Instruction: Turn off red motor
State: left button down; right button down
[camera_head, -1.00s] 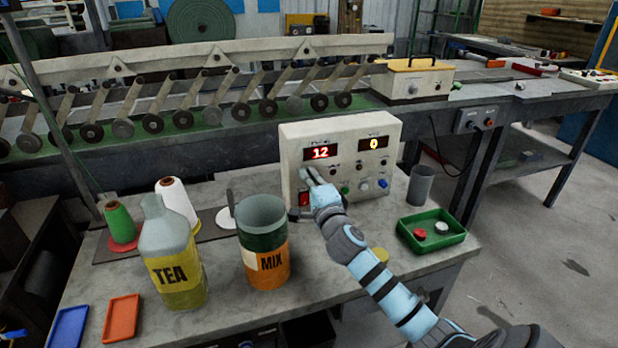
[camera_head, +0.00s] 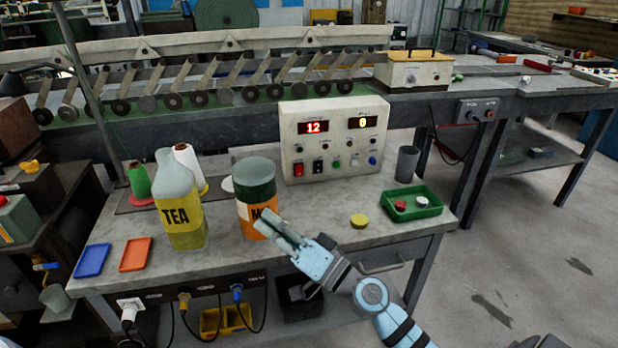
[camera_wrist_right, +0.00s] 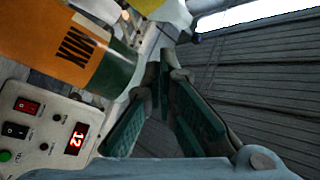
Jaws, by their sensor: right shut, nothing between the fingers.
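A cream control box (camera_head: 340,114) stands at the back of the grey table. Its left display (camera_head: 314,127) reads 12 in red, and its right display (camera_head: 363,122) reads 0 in yellow. A red rocker switch (camera_head: 298,169) and a black rocker switch (camera_head: 318,167) sit low on its left face; both also show in the right wrist view, red (camera_wrist_right: 27,106) and black (camera_wrist_right: 15,130). No part is labelled a red motor legibly. My right gripper (camera_head: 266,222) is shut and empty, in front of the MIX jar and away from the box. My left gripper is out of view.
The MIX jar (camera_head: 256,186) stands behind my right fingers, partly hidden. A TEA bottle (camera_head: 180,205) is to its left. A grey cup (camera_head: 407,163), green tray (camera_head: 412,206) and yellow disc (camera_head: 359,221) are at the right.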

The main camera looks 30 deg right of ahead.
jog(key=s+a+f+n+g, duration=0.8)
jog(key=s+a+f, duration=0.15)
jog(key=f, duration=0.35)
jog(key=s+d+f+m+g+h, duration=0.1)
jog(key=s+d+f+g+h, duration=0.4)
jog(key=s+f, duration=0.4)
jog(key=s+d+f+m+g+h, duration=0.1)
jog(key=s+d+f+g+h, duration=0.25)
jog(key=s+d+f, duration=0.55)
notch_tip(320, 180, down, 16)
jog(key=s, duration=0.3)
jog(key=s+d+f+g, duration=0.1)
jog(key=s+f, duration=0.9)
jog(key=s, duration=0.2)
jog(key=shift+s+d+f+g, duration=0.15)
jog(key=shift+s+f+g, duration=0.1)
jog(key=shift+g, duration=0.1)
jog(key=shift+h, duration=0.25)
